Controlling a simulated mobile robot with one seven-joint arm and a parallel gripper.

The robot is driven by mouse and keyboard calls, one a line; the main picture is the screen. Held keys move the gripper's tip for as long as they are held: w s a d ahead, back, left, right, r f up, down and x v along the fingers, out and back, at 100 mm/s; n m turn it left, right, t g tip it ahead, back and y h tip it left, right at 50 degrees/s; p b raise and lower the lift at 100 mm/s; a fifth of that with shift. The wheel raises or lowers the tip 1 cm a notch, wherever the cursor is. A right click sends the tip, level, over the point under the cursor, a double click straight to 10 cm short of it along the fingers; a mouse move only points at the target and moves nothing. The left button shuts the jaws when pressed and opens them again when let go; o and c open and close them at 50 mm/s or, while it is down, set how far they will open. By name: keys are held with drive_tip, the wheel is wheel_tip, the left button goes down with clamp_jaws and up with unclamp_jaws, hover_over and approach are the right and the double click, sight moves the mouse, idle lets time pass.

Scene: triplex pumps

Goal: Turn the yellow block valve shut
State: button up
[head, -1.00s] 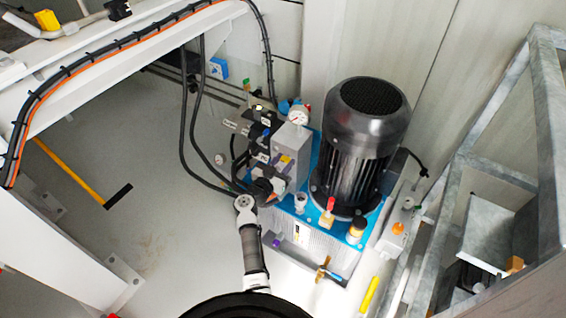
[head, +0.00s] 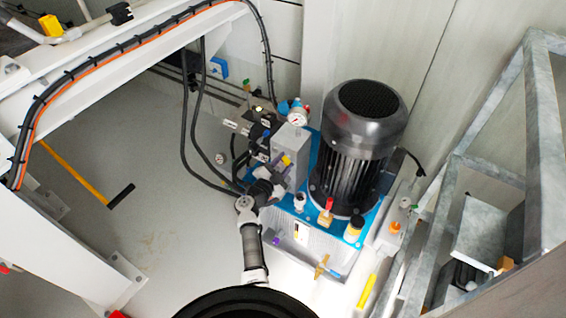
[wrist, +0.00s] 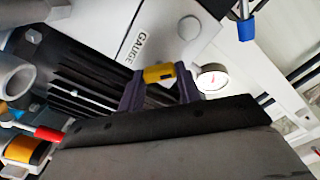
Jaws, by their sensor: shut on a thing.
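The yellow block valve (wrist: 158,73) shows in the wrist view as a small yellow handle on a light grey block beside the word GAUGE. My gripper (wrist: 160,82) has its two purple fingers on either side of the handle and is shut on it. In the head view the yellow handle (head: 287,160) is a small spot on the face of the grey block (head: 292,141). My gripper (head: 282,163) reaches it from the lower left, and my wrist hides part of the block's lower side.
A large black motor (head: 358,145) stands right of the block on a blue-topped tank. A pressure gauge (wrist: 212,80) sits close by the valve. Black hoses (head: 187,130) hang on the left. A galvanised frame (head: 545,130) stands at the right.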

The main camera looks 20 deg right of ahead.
drive_tip(key=m, duration=0.5)
drive_tip(key=shift+s+f+m+b, duration=0.1)
drive_tip(key=shift+f+m+b, duration=0.1)
drive_tip(key=shift+m+b, duration=0.6)
drive_tip(key=shift+m, duration=1.3)
drive_tip(key=o, duration=1)
drive_tip(key=v, duration=1.3)
drive_tip(key=shift+s+a, duration=0.25)
drive_tip(key=shift+a, duration=0.05)
